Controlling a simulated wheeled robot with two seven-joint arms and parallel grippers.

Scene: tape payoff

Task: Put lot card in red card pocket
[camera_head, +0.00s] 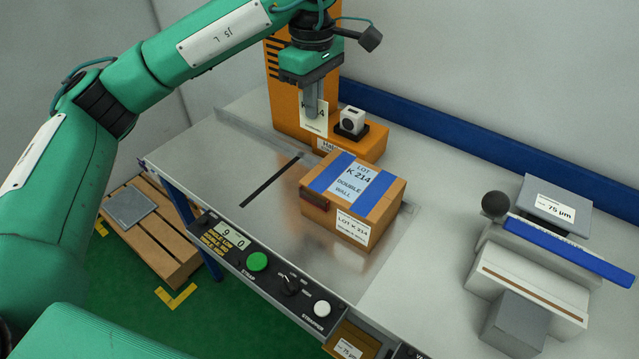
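My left gripper (311,110) hangs fingers-down in front of the orange machine, behind and above the box. It appears shut on a white lot card (317,125), whose lettering is partly hidden by the fingers. The box has blue tape and a label reading LOT K 214. My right gripper is not in view.
The orange machine (287,75) and a small white device (352,121) stand behind the box. A control panel (258,262) runs along the front edge. A grey and white device with a blue bar (570,250) stands at right. The metal table left of the box (235,160) is clear.

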